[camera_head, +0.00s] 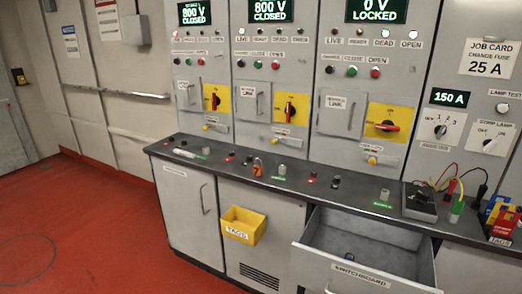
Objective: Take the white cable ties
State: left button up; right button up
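Neither of my grippers shows in the head view. I cannot pick out white cable ties for sure. A small pale strip (185,153) lies at the left end of the dark counter (225,171), too small to identify. An open drawer (368,276) labelled SWITCHBOARD juts out below the counter at the right. A small dark item (349,257) lies in it, and the rest of its visible floor looks bare.
A yellow TAGS bin (243,226) hangs on the cabinet front. An orange padlock-like item (257,168) and several small fittings are on the counter. A meter with leads (420,203) and coloured tags (502,218) are at the right. Red floor is clear at left.

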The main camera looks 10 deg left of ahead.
aim_at(186, 153)
jog(key=z, duration=0.95)
jog(key=i, duration=1.05)
jog(key=u, duration=2.7)
